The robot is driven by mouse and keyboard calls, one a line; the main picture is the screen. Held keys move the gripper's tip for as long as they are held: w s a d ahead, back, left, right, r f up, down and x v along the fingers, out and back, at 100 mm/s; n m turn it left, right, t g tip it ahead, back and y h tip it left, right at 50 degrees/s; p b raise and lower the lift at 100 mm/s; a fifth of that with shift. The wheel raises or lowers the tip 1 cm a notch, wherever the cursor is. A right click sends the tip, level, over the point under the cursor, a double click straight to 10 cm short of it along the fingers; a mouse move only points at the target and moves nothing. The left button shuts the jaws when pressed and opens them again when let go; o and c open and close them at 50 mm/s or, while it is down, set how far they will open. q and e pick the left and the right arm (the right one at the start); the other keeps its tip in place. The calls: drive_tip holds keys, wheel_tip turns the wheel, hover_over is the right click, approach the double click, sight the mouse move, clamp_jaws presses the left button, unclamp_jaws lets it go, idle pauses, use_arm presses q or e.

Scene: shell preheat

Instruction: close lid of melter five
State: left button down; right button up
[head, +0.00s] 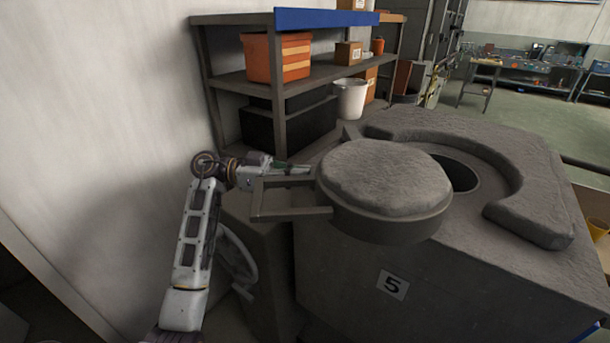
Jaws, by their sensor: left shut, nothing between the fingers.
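The melter (480,270) is a large grey block marked 5 on its front. Its round, rough-topped lid (385,182) sits swung out toward the front left, so part of the dark round opening (458,173) shows behind it. A grey frame-like handle (291,215) sticks out from the lid to the left. My left gripper (300,169) is shut and empty, at the lid's left edge by the back bar of the handle. Whether it touches the lid or handle I cannot tell. My right gripper is not in view.
A raised curved rim (520,190) bounds the opening's back and right. A shelf (300,85) with an orange bin (277,57) and boxes stands behind, with a white bucket (350,98) near it. A pale wall (90,110) runs close along my left arm.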

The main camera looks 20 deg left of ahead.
use_arm(q)
drive_tip(key=shift+w+d, duration=0.1)
drive_tip(key=shift+d, duration=0.55)
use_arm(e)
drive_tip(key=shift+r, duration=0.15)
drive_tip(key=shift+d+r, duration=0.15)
